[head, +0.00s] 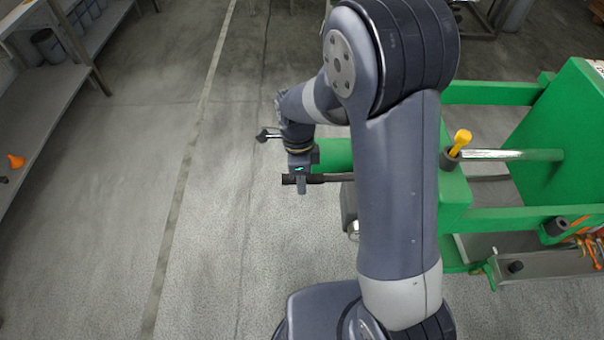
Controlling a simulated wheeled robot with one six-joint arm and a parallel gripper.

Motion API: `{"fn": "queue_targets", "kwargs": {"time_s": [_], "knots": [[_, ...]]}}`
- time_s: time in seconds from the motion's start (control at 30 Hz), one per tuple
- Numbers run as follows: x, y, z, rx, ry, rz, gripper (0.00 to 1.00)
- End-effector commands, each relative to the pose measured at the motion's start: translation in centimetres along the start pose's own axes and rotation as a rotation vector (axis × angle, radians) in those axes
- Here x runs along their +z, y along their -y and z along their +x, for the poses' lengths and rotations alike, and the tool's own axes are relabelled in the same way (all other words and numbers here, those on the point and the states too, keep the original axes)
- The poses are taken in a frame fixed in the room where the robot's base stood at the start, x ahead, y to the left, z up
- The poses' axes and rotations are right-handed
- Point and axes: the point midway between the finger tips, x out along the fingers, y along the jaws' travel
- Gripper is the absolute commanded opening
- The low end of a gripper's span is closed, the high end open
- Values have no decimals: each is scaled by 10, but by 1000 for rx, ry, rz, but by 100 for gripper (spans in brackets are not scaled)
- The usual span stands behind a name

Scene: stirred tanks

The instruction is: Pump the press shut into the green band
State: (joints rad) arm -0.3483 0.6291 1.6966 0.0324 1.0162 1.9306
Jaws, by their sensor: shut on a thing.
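The press is a large green frame (455,205) on the right, with a bright metal rod (515,155) running across it to a green end plate (570,130). A dark pump lever (335,178) with a black grip sticks out to the left from behind my arm. My gripper (300,180) is shut on the lever near its left end, and the lever lies about level in the picture. My arm hides the lever's other end and part of the press. I cannot see a gauge or a green band in this view.
A yellow-topped handle (461,140) stands in a dark socket on the press. A grey tray (545,264) with orange tools is at the lower right. Grey shelving (45,95) with an orange object (16,161) lines the left. The floor between is clear.

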Motion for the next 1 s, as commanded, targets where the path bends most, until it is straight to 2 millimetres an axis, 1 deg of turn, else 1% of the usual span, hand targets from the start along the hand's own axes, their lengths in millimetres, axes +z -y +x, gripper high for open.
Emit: {"fn": "queue_targets", "kwargs": {"time_s": [0.17, 0.2, 0.4, 0.43, 0.67, 0.77, 0.87, 1.0], "knots": [[0, 0, 1, 1, 2, 1, 0], [0, 0, 0, 1, 2, 1, 28], [0, 0, 0, 1, 2, 1, 45], [0, 0, 0, 1, 3, 1, 46], [0, 0, -1, 0, 3, 0, 46], [0, 1, -7, -3, 4, 0, 46], [0, 1, -22, -5, 5, 0, 46], [0, 2, -52, -8, 6, 1, 46]]}}
